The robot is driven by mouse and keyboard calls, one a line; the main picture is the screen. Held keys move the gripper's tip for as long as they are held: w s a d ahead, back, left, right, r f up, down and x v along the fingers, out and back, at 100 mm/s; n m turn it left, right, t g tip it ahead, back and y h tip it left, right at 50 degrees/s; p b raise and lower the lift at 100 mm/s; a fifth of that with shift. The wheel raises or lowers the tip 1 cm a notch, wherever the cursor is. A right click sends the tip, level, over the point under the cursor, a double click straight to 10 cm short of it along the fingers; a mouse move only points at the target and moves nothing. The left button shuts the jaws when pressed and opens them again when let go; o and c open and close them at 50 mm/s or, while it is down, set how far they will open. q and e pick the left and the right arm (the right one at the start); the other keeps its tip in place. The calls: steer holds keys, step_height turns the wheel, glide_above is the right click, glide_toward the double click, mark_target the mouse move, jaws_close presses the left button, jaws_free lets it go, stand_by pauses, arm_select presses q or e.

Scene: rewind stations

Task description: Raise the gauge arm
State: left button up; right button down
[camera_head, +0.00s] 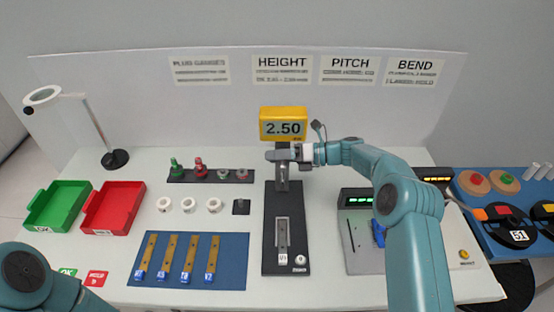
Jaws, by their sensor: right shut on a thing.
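The height gauge stands mid-table, with a black base (271,232) and a yellow display (283,122) reading 2.50 at the top of its column. My right gripper (284,154) reaches in from the right and is shut on the gauge arm at the column, just below the display. The gripper hides most of the gauge arm, so its exact height is hard to tell. A pale slotted strip with small tags (283,257) lies on the base below. Only a link of my left arm shows at the lower left; its gripper is out of view.
Left of the gauge are a blue mat (230,275) with several strips, white rings (189,205), a plug gauge rack (211,181), red (113,210) and green (59,206) trays and a lamp (115,159). Right is a grey pitch station (360,255) beneath my right arm.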

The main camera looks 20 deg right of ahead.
steer(key=shift+w+d+r, duration=0.1)
steer(key=shift+w, duration=0.2)
steer(key=c, duration=0.8)
jaws_free()
